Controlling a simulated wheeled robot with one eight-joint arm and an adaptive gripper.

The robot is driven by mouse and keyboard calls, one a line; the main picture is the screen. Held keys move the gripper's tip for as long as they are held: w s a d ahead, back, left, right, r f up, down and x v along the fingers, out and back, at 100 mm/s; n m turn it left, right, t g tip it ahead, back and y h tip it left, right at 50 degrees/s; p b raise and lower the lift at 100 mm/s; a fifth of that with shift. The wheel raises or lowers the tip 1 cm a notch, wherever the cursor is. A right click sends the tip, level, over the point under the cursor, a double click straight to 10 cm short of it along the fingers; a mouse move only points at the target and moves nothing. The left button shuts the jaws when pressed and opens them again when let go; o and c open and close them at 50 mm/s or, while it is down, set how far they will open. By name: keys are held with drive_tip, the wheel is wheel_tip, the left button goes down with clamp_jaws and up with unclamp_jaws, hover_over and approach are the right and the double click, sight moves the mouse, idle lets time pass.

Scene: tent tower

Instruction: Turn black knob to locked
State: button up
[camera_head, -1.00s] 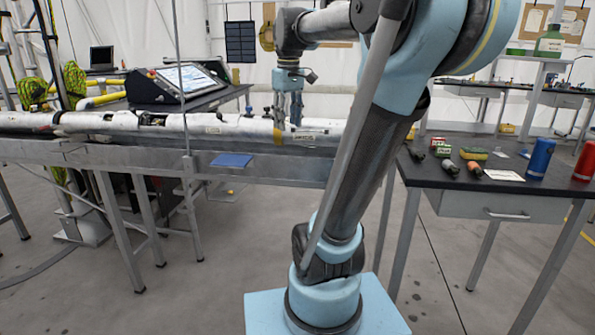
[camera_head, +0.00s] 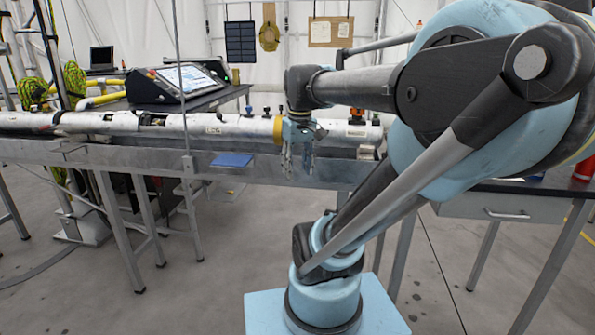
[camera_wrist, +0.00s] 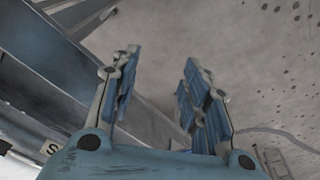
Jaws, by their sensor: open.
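A long white pipe (camera_head: 225,127) lies along a metal bench and carries several small knobs. One dark knob (camera_head: 249,110) stands up on its top left of my gripper, with another small dark knob (camera_head: 267,111) beside it. They are too small to read any lock marking or setting. My gripper (camera_head: 298,168) hangs pointing down in front of the pipe, near the bench's front edge, apart from the knobs. In the wrist view my gripper (camera_wrist: 157,62) has its two blue-padded fingers spread with nothing between them; no knob shows there.
An orange-topped knob (camera_head: 357,114) stands on the pipe right of my gripper. A control console (camera_head: 180,82) stands behind the pipe. Grey floor (camera_wrist: 245,50) lies below my fingers.

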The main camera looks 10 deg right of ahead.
drive_tip(key=shift+s+f, duration=0.3)
drive_tip(key=shift+f, duration=0.2)
